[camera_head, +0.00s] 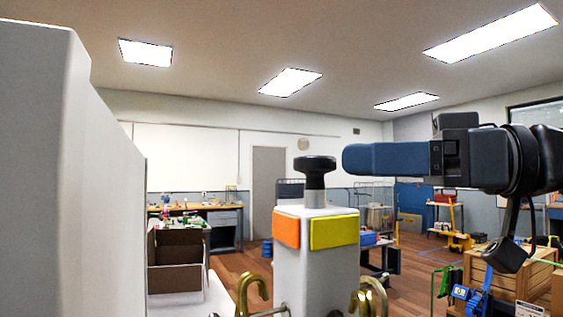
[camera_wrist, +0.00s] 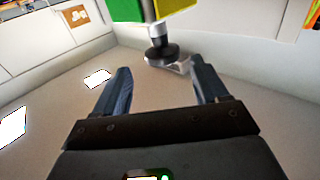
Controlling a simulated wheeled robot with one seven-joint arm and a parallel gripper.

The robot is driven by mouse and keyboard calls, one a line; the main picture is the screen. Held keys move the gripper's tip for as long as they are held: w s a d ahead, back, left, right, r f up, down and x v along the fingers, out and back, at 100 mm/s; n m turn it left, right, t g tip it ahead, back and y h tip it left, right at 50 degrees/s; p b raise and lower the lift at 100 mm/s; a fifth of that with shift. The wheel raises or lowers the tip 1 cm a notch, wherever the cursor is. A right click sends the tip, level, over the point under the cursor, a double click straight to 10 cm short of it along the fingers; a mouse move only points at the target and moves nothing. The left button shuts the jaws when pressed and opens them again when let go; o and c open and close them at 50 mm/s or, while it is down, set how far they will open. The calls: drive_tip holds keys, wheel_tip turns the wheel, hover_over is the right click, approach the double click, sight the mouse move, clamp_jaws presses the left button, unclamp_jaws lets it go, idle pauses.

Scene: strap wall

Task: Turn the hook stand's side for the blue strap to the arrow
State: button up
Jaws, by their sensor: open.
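The hook stand (camera_head: 316,268) is a pale square post in the lower middle of the head view, with a black knob (camera_head: 315,170) on top. An orange plate (camera_head: 286,229) and a yellow plate (camera_head: 334,232) show on two of its sides. Brass hooks (camera_head: 252,292) stick out below. The wrist view shows a green plate (camera_wrist: 125,10) beside the yellow one (camera_wrist: 172,7); no blue plate or arrow shows. My gripper (camera_head: 346,160) is open, just right of the knob. In the wrist view the knob (camera_wrist: 160,52) stands beyond the gap between my open fingers (camera_wrist: 163,78).
A large pale upright panel (camera_head: 115,180) fills the left side. At the lower right, a blue strap (camera_head: 480,292) and a green strap (camera_head: 444,276) show by a wooden crate (camera_head: 508,275). A workbench (camera_head: 225,212) and a door (camera_head: 269,170) are farther back.

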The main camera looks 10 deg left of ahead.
sight(299, 158)
drive_tip(key=p+x, duration=0.2)
drive_tip(key=x, duration=0.6)
drive_tip(key=shift+s+a+r, duration=0.15)
drive_tip(key=shift+s+r, duration=0.05)
drive_tip(key=shift+c, duration=0.4)
clamp_jaws()
